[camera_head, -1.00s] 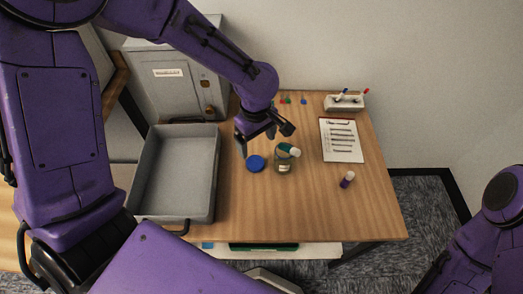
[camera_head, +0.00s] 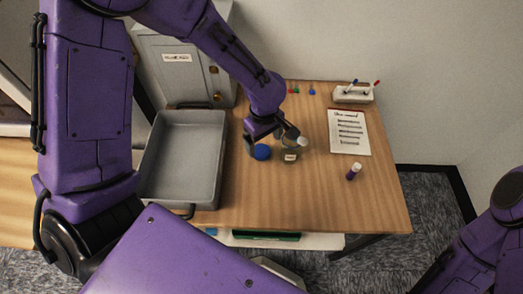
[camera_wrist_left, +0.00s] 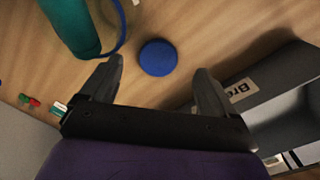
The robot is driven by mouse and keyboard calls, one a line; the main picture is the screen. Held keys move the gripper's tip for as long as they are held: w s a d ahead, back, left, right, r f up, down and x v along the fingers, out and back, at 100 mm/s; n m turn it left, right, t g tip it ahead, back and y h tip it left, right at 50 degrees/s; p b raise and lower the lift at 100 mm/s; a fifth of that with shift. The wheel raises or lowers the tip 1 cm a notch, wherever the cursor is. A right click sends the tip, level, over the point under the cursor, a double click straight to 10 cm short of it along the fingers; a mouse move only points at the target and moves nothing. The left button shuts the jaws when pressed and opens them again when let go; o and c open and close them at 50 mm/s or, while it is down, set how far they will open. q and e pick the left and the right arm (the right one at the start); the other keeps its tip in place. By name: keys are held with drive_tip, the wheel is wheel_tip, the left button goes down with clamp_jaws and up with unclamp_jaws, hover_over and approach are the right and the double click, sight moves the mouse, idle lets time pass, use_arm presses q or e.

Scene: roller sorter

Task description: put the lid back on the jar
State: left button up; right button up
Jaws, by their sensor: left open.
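The round blue lid (camera_head: 262,152) lies flat on the wooden table, just left of the jar. The greenish jar (camera_head: 290,157) stands upright with a pale label. A white-capped item (camera_head: 302,141) shows at its mouth, partly behind my gripper. My left gripper (camera_head: 270,140) is open and empty, above and behind the lid. In the left wrist view the lid (camera_wrist_left: 158,57) shows ahead, between the two open fingertips. A teal cylinder with a blue curved edge is at the upper left there; I cannot tell how it relates to the jar. My right gripper is out of view.
A grey tray (camera_head: 148,183) stands left of the lid, with a grey cabinet (camera_head: 180,65) behind it. A clipboard sheet (camera_head: 348,132), a purple glue stick (camera_head: 353,172) and a pen holder (camera_head: 352,96) are to the right. The table's front is clear.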

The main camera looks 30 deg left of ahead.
sight(263, 152)
use_arm(q)
drive_tip(key=f, duration=0.5)
drive_tip(key=shift+w+a+f, duration=0.15)
drive_tip(key=shift+w+a, duration=0.05)
drive_tip(key=shift+a, duration=0.1)
drive_tip(key=shift+s, duration=0.1)
drive_tip(key=c, duration=1.1)
